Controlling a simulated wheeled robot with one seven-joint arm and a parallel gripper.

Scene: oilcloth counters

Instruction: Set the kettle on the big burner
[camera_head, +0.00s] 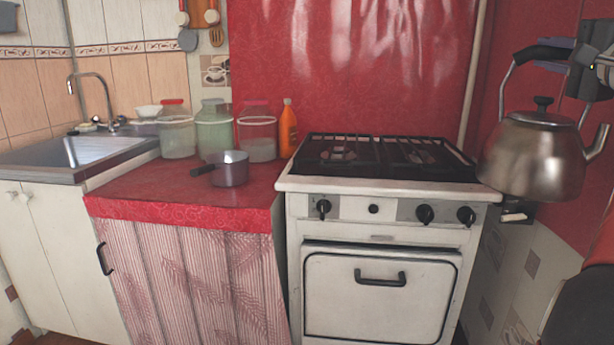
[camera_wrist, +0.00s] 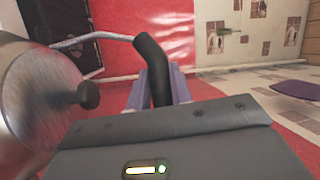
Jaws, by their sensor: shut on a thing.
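The kettle (camera_head: 538,160) is a brushed metal pot with a black lid knob and a black-gripped handle. It hangs in the air at the right of the head view, in front of and to the right of the stove. My gripper (camera_head: 556,55) is shut on its handle at the upper right. In the wrist view, the black handle grip sits between my fingers (camera_wrist: 158,88) and the kettle's lid and body (camera_wrist: 45,100) fill the left side. The white stove (camera_head: 385,190) has black grates with burners (camera_head: 340,154) under them. I cannot tell which burner is bigger.
A small saucepan (camera_head: 230,168) stands on the red counter (camera_head: 150,195) left of the stove. Several jars and an orange bottle (camera_head: 288,128) stand behind it. A sink (camera_head: 85,150) is at the far left. The stove top looks clear.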

